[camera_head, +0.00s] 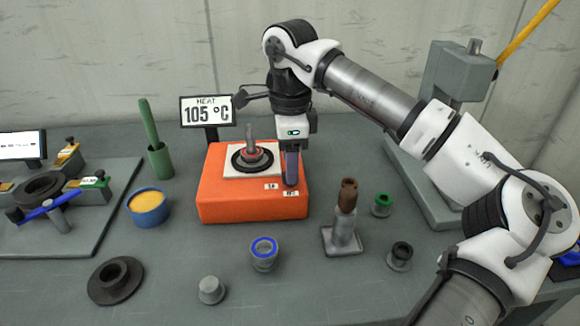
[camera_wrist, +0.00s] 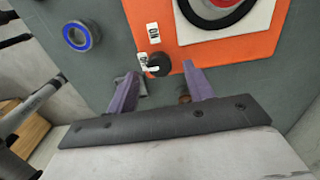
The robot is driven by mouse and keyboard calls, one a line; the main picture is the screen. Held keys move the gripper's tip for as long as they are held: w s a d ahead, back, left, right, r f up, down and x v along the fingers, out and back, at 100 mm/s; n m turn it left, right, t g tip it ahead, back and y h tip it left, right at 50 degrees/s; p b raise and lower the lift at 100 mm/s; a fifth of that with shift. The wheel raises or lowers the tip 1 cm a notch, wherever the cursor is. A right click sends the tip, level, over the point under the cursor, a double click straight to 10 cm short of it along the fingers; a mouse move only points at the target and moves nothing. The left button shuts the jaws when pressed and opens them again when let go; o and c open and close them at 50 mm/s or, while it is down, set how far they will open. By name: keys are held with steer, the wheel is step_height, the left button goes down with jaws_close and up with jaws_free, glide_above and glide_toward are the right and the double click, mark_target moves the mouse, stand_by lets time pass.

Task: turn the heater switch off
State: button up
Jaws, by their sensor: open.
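The orange heater box (camera_head: 225,205) stands mid-table, with a white top plate and a dark ring bearing a ring and post. Its display (camera_head: 207,111) reads HEAT 105 °C. In the wrist view, the heater's black round switch knob (camera_wrist: 159,63) sits at the box's corner, beside the ON label (camera_wrist: 153,33) and a second, partly covered label. A pale mark shows on the knob's left; its exact setting is unclear. My gripper (camera_head: 291,183) points down over the front right of the box. In the wrist view its purple fingers are open, one on each side of the knob. The head view hides the knob.
A grey stand with a brown-topped post (camera_head: 346,205) is just right of the heater. A blue-ringed cup (camera_head: 264,252) stands in front, and a blue pot (camera_head: 148,207) and green holder (camera_head: 159,160) to the left. A grey press (camera_head: 455,80) is at back right.

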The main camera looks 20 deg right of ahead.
step_height(320, 180, up, 12)
steer(key=shift+f, duration=0.2)
steer(key=shift+s, duration=0.1)
stand_by(0.4)
